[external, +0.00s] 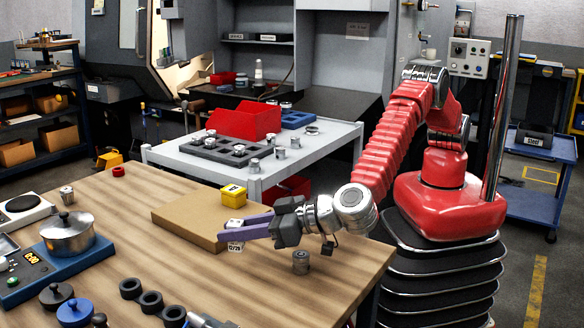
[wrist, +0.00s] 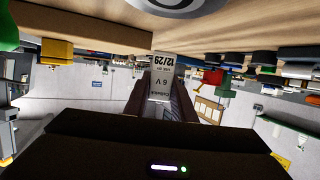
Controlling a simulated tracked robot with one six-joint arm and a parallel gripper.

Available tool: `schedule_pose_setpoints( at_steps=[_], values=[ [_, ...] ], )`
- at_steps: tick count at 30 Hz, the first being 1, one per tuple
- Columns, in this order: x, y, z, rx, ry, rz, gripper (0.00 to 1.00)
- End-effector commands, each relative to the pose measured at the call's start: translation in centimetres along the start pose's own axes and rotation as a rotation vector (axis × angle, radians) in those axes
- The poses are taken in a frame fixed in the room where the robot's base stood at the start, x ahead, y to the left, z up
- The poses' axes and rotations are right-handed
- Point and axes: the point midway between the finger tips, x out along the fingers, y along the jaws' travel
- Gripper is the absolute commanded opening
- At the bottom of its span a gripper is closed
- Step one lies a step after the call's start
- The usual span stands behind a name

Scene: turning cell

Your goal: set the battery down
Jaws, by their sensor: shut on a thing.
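The battery is a small white block with dark print, "6 V" and "12/29". It shows in the wrist view (wrist: 162,78) between my fingers, and its labelled lower end shows under my gripper in the external view (external: 235,247). My gripper (external: 233,234) has purple fingers and is shut on it, low over the wooden table (external: 190,285), by the front edge of a tan board (external: 190,215). The fingers hide the battery's middle. I cannot tell whether its lower end touches the table.
A yellow block (external: 233,196) stands on the board behind my gripper. A grey metal cylinder (external: 300,262) stands to the right, near the table's edge. Black rings (external: 151,302) lie in front, and a pot (external: 68,234) stands at left. Bare table lies between the pot and my gripper.

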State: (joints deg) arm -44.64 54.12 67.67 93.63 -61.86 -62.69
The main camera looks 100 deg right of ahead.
Motion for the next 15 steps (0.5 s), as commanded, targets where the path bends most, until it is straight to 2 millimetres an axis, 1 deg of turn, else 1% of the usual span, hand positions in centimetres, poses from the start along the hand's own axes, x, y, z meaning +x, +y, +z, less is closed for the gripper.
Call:
schedule_pose_setpoints(
  at_steps=[10,13,15],
  values=[
    [0.1,0.0,0.2,0.0,0.0,0.0,0.0],
    [0.3,0.0,1.1,-0.002,-0.001,0.0,0.0],
    [0.6,0.0,2.1,-0.001,-0.001,0.0,0.0]
  ],
)
